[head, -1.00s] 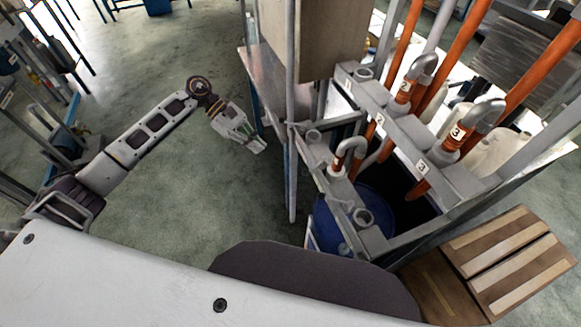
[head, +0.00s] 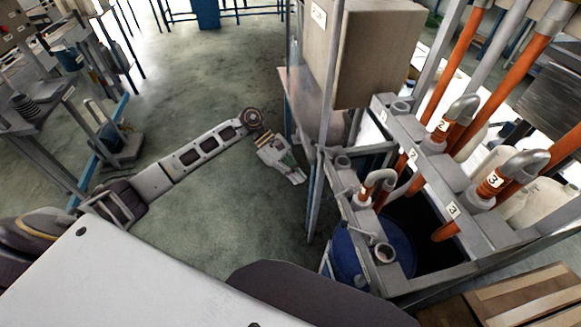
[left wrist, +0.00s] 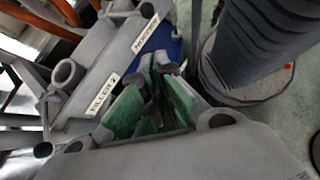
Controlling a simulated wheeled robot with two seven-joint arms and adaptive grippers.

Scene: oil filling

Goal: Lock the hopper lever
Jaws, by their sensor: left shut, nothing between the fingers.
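My left gripper (head: 297,177) is shut and empty, with its fingers pointing down and right, just left of the grey metal filling frame (head: 348,200) in the head view. In the left wrist view, its green-padded fingers (left wrist: 155,95) are close together, with a grey frame bar (left wrist: 105,75) bearing white labels beyond them. A beige box (head: 370,50), possibly the hopper, stands above the frame. I cannot make out the hopper lever with certainty in either view. My right gripper is not in view.
A blue drum (head: 345,250) stands inside the frame, and it also shows in the left wrist view (left wrist: 165,50). Numbered orange pipes (head: 493,180) rise at the right. The floor left of the frame is open.

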